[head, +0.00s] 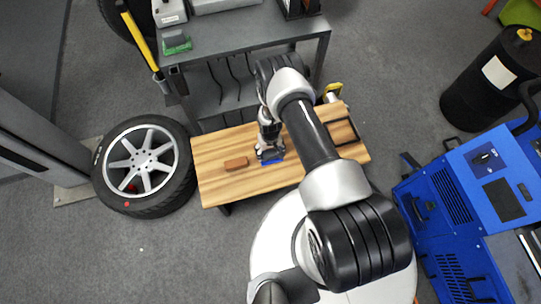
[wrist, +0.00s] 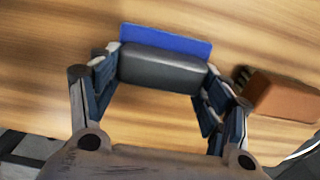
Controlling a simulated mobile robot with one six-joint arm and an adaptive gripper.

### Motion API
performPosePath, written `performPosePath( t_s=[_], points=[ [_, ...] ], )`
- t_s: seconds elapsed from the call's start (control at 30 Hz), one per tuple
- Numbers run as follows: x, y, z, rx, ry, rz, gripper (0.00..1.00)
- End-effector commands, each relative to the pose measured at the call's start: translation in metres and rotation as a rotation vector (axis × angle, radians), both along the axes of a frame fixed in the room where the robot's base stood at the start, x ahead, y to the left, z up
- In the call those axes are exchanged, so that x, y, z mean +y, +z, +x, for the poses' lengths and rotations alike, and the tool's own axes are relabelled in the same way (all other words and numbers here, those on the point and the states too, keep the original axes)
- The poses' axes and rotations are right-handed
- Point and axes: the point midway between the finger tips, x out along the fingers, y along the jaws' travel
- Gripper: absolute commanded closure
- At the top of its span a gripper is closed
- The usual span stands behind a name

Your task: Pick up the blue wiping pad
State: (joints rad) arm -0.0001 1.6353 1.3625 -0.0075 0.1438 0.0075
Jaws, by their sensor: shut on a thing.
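The blue wiping pad (wrist: 165,39) shows in the wrist view as a blue slab with a dark grey grip block (wrist: 162,67) on it. My gripper (wrist: 160,75) has one finger at each end of the grey block and is shut on it. In the head view the pad (head: 268,160) is a small blue strip at the wooden bench top, just below my gripper (head: 269,152). I cannot tell whether the pad touches the wood or is slightly above it.
A brown block (head: 236,164), seen also in the wrist view (wrist: 288,97), lies beside the pad on the wooden bench (head: 215,185).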

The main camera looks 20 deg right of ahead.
Motion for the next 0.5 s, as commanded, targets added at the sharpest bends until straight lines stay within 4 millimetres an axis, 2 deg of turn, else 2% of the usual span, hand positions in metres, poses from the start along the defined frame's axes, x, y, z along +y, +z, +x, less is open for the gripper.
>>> performPosePath(
  t_s=[0.27,0.37,0.5],
  points=[
    [0.0,0.003,0.0,0.0,0.0,0.0,0.58],
    [0.0,0.011,0.001,-0.001,0.0,0.0,0.58],
    [0.0,0.033,0.001,-0.002,0.0,0.0,0.58]
  ],
)
